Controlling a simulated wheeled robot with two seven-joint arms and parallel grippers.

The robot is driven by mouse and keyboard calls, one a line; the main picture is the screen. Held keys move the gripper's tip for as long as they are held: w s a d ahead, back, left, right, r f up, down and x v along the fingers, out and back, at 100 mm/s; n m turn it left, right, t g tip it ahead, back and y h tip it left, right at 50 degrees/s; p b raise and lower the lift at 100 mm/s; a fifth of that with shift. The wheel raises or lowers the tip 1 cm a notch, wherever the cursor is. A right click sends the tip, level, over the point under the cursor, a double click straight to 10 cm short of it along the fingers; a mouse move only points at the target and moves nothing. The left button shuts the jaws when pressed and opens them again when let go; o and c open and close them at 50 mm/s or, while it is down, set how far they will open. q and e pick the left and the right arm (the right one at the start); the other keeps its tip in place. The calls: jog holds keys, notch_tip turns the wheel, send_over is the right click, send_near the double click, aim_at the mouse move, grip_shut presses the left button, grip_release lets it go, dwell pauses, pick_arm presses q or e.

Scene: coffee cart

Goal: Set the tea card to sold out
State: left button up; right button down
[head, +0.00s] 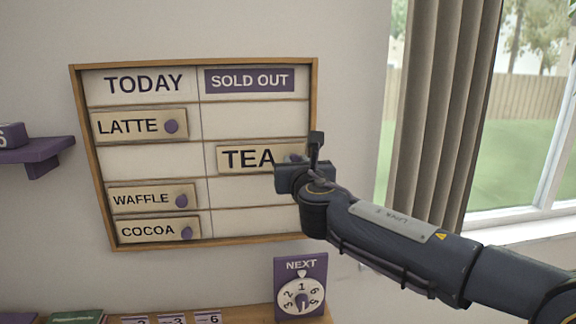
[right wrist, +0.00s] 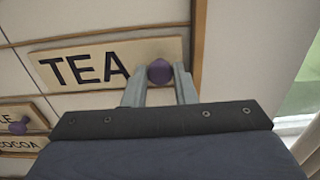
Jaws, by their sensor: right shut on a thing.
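The tea card (head: 247,158) is a cream plate with dark letters on the wall board (head: 73,120). It sits in the right column, under the purple SOLD OUT heading (head: 249,79), one row below the top card row. My right gripper (head: 291,160) is at the card's right end and covers its knob in the head view. In the right wrist view, its fingers (right wrist: 160,88) are shut on the card's purple knob (right wrist: 160,71), and the tea card (right wrist: 85,66) lies against the board. My left gripper is not in view.
Latte (head: 128,125), waffle (head: 142,199) and cocoa (head: 147,231) cards sit in the left column under TODAY. A purple NEXT dial (head: 301,285) stands below the board. A small purple shelf (head: 37,149) is at left, a curtain (head: 432,110) at right.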

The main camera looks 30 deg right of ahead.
jog(key=shift+d, duration=0.15)
jog(key=c, duration=1.2)
grip_release()
jog(key=shift+s+d, duration=0.15)
jog(key=v, duration=0.7)
jog(key=shift+s+a+b, duration=0.25)
jog(key=shift+s+b, duration=0.05)
jog(key=shift+b, duration=0.05)
